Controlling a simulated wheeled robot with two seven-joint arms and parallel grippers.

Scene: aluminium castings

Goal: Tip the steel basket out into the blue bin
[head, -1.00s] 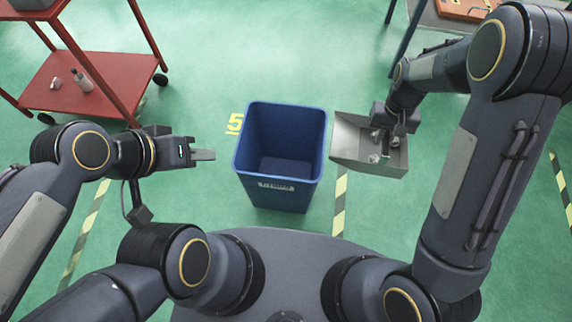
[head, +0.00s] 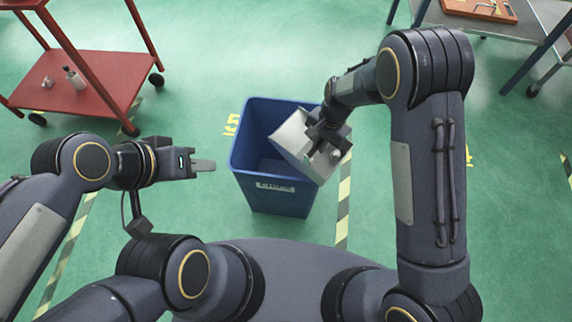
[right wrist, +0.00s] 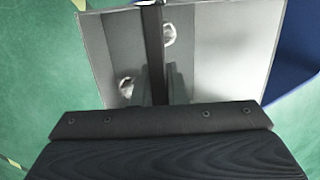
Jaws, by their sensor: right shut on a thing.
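The blue bin (head: 278,202) stands upright on the floor in the middle of the head view, in front of my base. The steel basket (head: 291,136) is over the bin's right side, tilted, and hides part of its right rim. My right gripper (head: 322,141) is shut on the basket. In the right wrist view, the basket's grey inside (right wrist: 215,60) shows two small pale castings (right wrist: 168,33) in it. The bin's blue wall (right wrist: 297,60) shows at the right edge there. My left gripper (head: 203,165) is left of the bin and empty; its finger gap cannot be made out.
A red cart (head: 75,88) with a bottle and a small part stands at the upper left. A grey table (head: 480,22) with an orange tray (head: 482,8) is at the upper right. Striped floor tape (head: 343,205) runs right of the bin. The floor around the bin is clear.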

